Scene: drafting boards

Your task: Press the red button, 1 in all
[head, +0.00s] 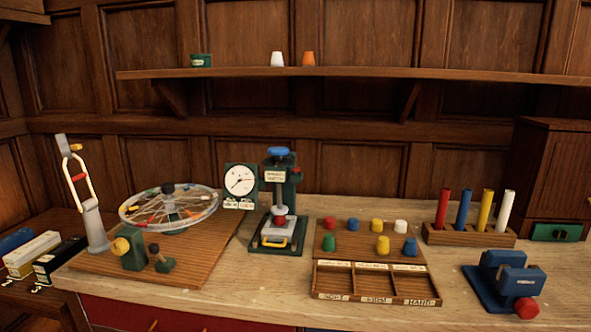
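Several red round parts are in the head view, and I cannot tell for sure which one is the button. A red rounded knob (527,308) is at the front of a blue device (497,283) at the right of the bench. A small red piece (280,210) sits under the plunger of the green press (267,246) at the centre. A red plug (328,224) stands on the brown board to the right of the press. Neither of my grippers is in view.
A spoked wheel (170,208) on a wooden base and a grey post (95,228) stand at left. A compartment tray (374,284) lies front centre. A rack of coloured rods (470,235) stands behind the blue device. The bench front (245,300) is clear left of the tray.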

